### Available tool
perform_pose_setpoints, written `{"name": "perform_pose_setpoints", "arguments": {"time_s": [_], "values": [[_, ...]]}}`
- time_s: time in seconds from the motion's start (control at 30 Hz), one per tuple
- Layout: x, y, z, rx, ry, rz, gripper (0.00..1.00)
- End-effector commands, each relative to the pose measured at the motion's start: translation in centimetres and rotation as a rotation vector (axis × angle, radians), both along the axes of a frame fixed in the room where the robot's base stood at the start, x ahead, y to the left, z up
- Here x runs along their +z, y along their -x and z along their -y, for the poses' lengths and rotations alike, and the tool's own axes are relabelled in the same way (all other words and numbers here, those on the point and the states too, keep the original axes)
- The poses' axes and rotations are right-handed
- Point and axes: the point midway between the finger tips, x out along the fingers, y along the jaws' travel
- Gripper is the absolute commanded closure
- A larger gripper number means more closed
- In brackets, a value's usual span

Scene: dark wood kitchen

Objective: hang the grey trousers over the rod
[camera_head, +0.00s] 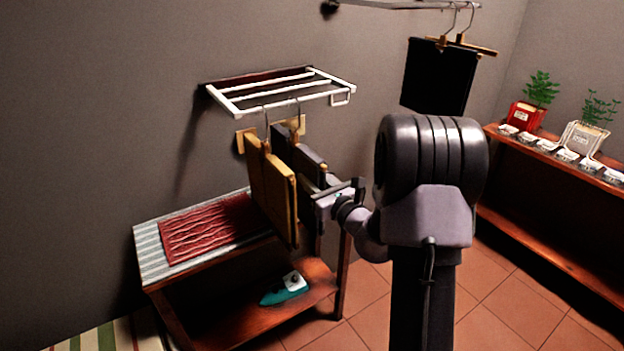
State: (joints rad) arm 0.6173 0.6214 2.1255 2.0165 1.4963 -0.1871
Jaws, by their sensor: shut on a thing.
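The grey trousers (309,159) are a dark grey folded garment below the white wall rack, close behind the mustard trousers and partly hidden by them. A hanger hook rises above them to the rack's front bar; whether it rests on the bar is too small to tell. My gripper (318,188) reaches in from the right and is shut on the grey trousers; its fingertips are partly hidden. A metal rod (400,5) runs along the wall at the upper right. Black trousers (440,77) hang from it on a hanger, with another hanger beside them.
The mustard trousers (270,188) hang left of my gripper. Below stands a wooden table (153,284) with a red ribbed cloth (208,228) on top and a teal iron (285,289) on its shelf. A shelf unit (530,243) with potted plants stands at right.

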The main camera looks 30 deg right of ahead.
Motion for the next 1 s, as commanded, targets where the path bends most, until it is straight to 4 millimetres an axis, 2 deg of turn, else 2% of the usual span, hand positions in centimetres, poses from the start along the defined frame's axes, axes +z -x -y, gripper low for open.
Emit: {"name": "perform_pose_setpoints", "arguments": {"time_s": [0.07,0.1,0.2,0.57,0.67,1.0], "values": [[0.1,0.0,0.0,0.0,0.0,0.002,1.0],[0.1,0.0,0.0,-0.001,0.0,0.002,0.67],[0.1,0.0,0.0,0.0,0.0,0.002,0.47],[0.0,0.5,0.1,-0.001,0.001,-0.002,0.47],[0.2,2.4,0.2,-0.003,-0.001,-0.002,0.47],[0.2,12.5,0.6,-0.007,-0.003,-0.001,0.47]]}}
